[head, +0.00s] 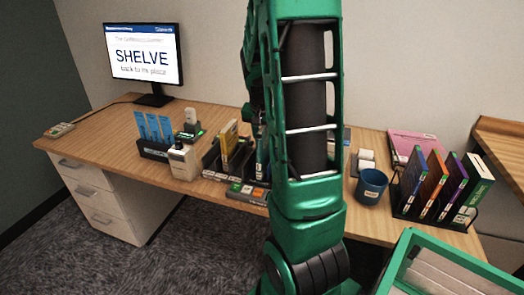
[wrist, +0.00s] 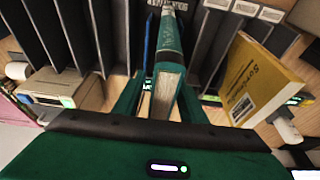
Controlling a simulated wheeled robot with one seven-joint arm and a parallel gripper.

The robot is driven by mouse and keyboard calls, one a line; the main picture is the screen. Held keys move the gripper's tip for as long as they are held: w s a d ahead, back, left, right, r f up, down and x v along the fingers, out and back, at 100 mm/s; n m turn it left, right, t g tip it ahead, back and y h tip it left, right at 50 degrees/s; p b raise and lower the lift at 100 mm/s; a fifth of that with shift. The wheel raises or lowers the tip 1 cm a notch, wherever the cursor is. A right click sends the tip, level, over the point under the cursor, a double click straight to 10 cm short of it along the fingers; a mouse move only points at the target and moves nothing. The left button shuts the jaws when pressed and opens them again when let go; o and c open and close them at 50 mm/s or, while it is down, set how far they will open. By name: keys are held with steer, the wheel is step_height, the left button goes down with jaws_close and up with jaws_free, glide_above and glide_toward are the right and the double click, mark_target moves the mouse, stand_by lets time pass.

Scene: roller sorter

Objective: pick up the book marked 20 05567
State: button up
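In the wrist view a book with a teal-green cover (wrist: 171,38) stands upright among dark sorter dividers, its pale page edge (wrist: 167,90) facing me. My gripper (wrist: 160,105) is open, with its green fingers on either side of this book. A gap with wood showing lies between the left finger and the book; the right finger is very close to it. I cannot read a number on this book, so I cannot tell whether it is 20 05567. In the head view my arm hides the gripper and much of the sorter (head: 212,160).
A yellow book (wrist: 260,80) leans at the right in the wrist view, with a small device (wrist: 58,92) at left. The head view shows a monitor (head: 143,55), a blue mug (head: 370,186), a rack of books (head: 462,222) and a green-rimmed bin (head: 455,252).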

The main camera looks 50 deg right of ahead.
jaws_close()
stand_by(0.3)
